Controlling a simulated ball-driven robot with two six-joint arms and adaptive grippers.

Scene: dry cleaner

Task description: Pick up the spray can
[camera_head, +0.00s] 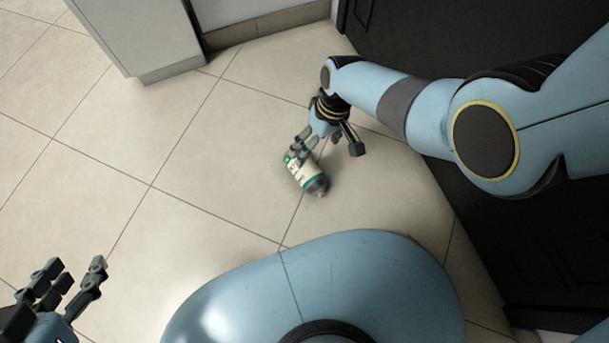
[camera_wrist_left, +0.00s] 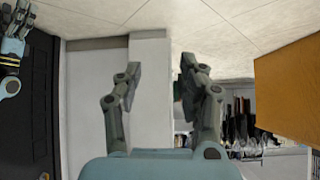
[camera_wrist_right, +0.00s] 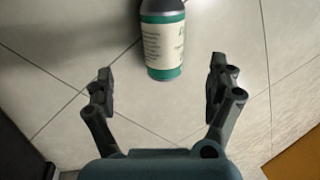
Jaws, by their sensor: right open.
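The spray can (camera_head: 306,175) is a cream and green cylinder with a dark end, on the tiled floor in the head view. In the right wrist view the can (camera_wrist_right: 163,42) is ahead of the fingers, with its far end cut off by the top edge. My right gripper (camera_head: 328,145) is at the can in the head view, one finger overlapping it. In the right wrist view the right gripper (camera_wrist_right: 162,88) is open, with the can's near end centred just beyond its fingertips. My left gripper (camera_head: 75,275) is open and empty at the lower left, far from the can.
A white cabinet (camera_head: 140,30) stands at the top left. A black panelled front (camera_head: 430,35) runs along the right, close to my right arm. The tiled floor (camera_head: 190,190) left of the can is clear. A wooden panel (camera_wrist_left: 290,90) shows in the left wrist view.

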